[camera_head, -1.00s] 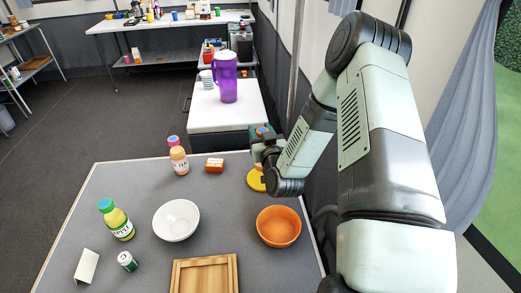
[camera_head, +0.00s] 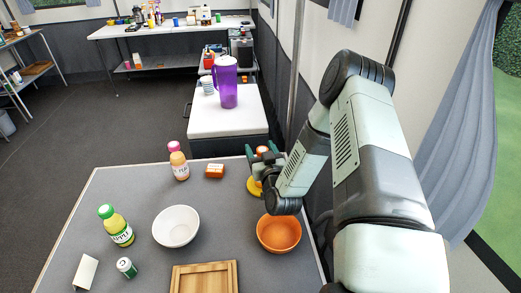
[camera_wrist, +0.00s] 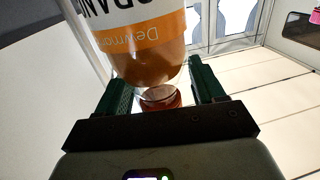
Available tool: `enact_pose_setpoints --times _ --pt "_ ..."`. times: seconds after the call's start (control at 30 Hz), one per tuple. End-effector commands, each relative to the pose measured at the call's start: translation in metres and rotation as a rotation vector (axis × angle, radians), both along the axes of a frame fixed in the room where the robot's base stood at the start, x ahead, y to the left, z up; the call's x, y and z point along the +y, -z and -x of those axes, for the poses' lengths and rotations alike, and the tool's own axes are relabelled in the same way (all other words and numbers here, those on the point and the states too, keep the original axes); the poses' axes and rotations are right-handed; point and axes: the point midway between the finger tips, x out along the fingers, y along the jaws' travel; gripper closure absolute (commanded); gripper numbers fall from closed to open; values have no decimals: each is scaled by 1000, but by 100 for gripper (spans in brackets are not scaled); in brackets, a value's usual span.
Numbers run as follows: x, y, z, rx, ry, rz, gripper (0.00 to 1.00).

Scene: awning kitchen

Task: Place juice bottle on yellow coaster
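The juice bottle, clear with an orange label and orange contents, fills the upper middle of the wrist view (camera_wrist: 148,50). Its orange cap end lies between my fingers. In the head view, part of the bottle (camera_head: 262,151) shows between the green fingertips. The yellow coaster (camera_head: 252,188) lies below at the table's far right, partly covered by my gripper and the bottle.
An orange bowl (camera_head: 279,234) sits close in front of my wrist.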

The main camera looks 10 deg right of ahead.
Motion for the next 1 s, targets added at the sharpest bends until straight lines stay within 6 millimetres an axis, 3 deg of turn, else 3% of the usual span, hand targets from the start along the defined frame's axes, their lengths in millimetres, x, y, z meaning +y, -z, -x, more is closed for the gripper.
enact_pose_setpoints --times 0.3,0.5,0.8,1.0 --pt "0 -4 0 0 0 0 32" --pt "-4 -2 31 6 -1 0 32" --pt "-5 -59 30 -2 -1 1 32" --pt "-5 -72 30 0 0 0 32"
